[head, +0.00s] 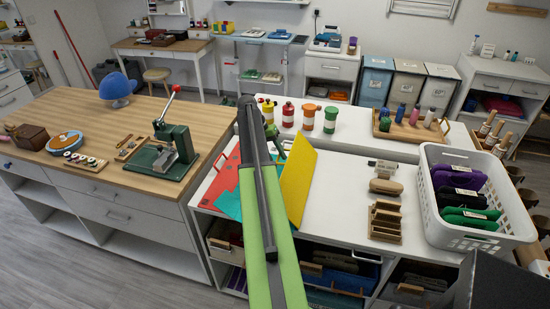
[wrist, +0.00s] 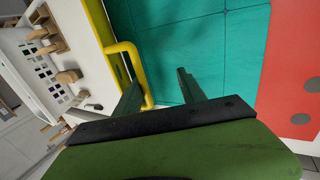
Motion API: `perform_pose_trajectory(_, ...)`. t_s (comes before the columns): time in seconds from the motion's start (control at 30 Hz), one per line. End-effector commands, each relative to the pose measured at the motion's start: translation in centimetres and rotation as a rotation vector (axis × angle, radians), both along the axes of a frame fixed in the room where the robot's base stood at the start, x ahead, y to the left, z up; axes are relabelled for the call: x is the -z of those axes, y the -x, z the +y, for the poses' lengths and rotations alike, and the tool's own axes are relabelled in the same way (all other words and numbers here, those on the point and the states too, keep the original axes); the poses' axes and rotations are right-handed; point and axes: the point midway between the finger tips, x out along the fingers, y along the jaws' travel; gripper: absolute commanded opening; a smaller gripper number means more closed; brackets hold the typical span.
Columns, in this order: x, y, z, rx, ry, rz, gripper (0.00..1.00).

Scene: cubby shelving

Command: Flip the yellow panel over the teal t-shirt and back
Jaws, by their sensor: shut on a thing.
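The yellow panel (head: 298,188) stands steeply tilted above the white worktop in the head view. Its edge and yellow bar handle (wrist: 130,58) show at upper left in the wrist view. The teal t-shirt (head: 228,204) lies flat to the left of the panel, partly hidden by my arm. It fills the upper middle of the wrist view (wrist: 195,45). My gripper (wrist: 160,80) is shut on the yellow panel's handle, with the bar passing between its green fingers. In the head view, my arm hides most of the gripper.
A red panel (head: 216,182) lies left of the t-shirt and at right in the wrist view. Wooden holders (head: 385,221) and a white basket (head: 480,236) stand to the right. Colored bottles (head: 308,117) line the back. A green press (head: 175,147) stands on the left bench.

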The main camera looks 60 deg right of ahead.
Motion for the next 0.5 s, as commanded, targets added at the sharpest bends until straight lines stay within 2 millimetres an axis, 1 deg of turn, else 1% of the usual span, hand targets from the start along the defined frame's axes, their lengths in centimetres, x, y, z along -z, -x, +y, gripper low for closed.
perform_pose_trajectory(0.03,-0.7,-0.6,0.1,-0.006,-0.001,-0.006,0.32)
perform_pose_trajectory(0.17,-2.6,-1.3,0.4,-0.007,-0.002,-0.006,0.32)
perform_pose_trajectory(0.27,-4.8,-2.1,0.8,-0.008,-0.003,-0.007,0.32)
perform_pose_trajectory(0.5,-10.5,-4.3,1.5,-0.004,-0.001,-0.004,0.32)
